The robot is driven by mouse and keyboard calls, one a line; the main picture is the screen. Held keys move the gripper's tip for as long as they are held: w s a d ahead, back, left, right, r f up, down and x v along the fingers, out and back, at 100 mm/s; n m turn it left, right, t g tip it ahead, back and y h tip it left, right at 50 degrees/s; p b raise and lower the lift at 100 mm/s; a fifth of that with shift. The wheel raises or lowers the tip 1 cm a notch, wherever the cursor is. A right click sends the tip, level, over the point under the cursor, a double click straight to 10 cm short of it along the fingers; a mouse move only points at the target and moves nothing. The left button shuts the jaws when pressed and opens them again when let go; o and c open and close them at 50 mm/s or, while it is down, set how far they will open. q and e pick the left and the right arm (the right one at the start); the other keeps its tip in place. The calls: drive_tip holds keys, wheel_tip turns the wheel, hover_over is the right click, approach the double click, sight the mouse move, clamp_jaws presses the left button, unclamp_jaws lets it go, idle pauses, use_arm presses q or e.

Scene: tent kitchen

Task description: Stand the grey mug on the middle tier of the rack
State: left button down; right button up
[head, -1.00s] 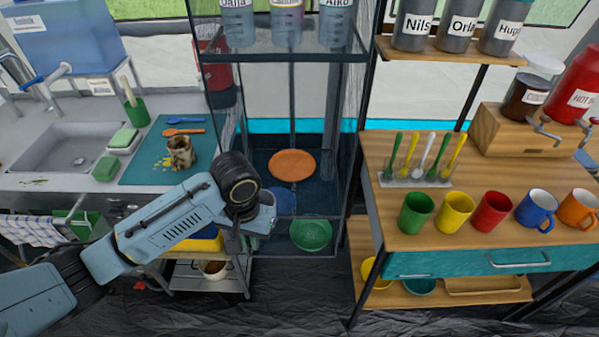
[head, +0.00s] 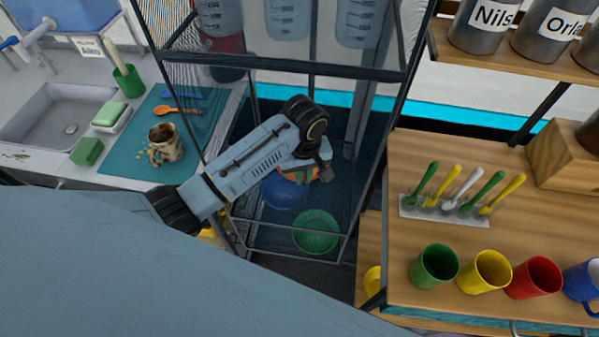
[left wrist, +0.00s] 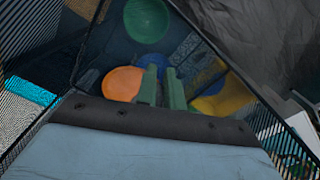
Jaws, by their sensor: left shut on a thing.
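Below are a blue bowl (head: 283,192), a green bowl (head: 316,232) and an orange plate, mostly behind my gripper in the head view but clear in the left wrist view (left wrist: 122,84). My left gripper (head: 322,170) is at the rack, below the upper shelf. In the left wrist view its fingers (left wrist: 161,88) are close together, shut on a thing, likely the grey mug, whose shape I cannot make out. My right gripper is not in view.
A stained beige-brown mug (head: 165,143) stands on a teal mat (head: 150,115) by the sink. Green, yellow, red and blue mugs (head: 435,265) line the wooden bench on the right. The rack's posts and upper shelf edge are close around my left arm.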

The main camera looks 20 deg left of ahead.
use_arm(q)
drive_tip(key=f+n, duration=0.1)
drive_tip(key=f, duration=0.2)
drive_tip(key=d+f+n+b, duration=0.1)
drive_tip(key=f, duration=0.1)
drive_tip(key=d+f+n, duration=0.1)
drive_tip(key=f, duration=0.2)
drive_tip(key=shift+s+f+n, duration=0.15)
drive_tip(key=shift+f+n, duration=0.15)
drive_tip(key=shift+n, duration=0.1)
drive_tip(key=shift+f+b, duration=0.4)
drive_tip(key=shift+f, duration=0.3)
wheel_tip(320, 180, down, 3)
drive_tip(key=shift+f+b, duration=0.2)
drive_tip(key=shift+b, duration=0.4)
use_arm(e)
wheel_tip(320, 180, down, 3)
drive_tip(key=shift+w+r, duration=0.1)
use_arm(q)
drive_tip(key=c, duration=1.5)
unclamp_jaws()
drive_tip(key=shift+r, duration=0.15)
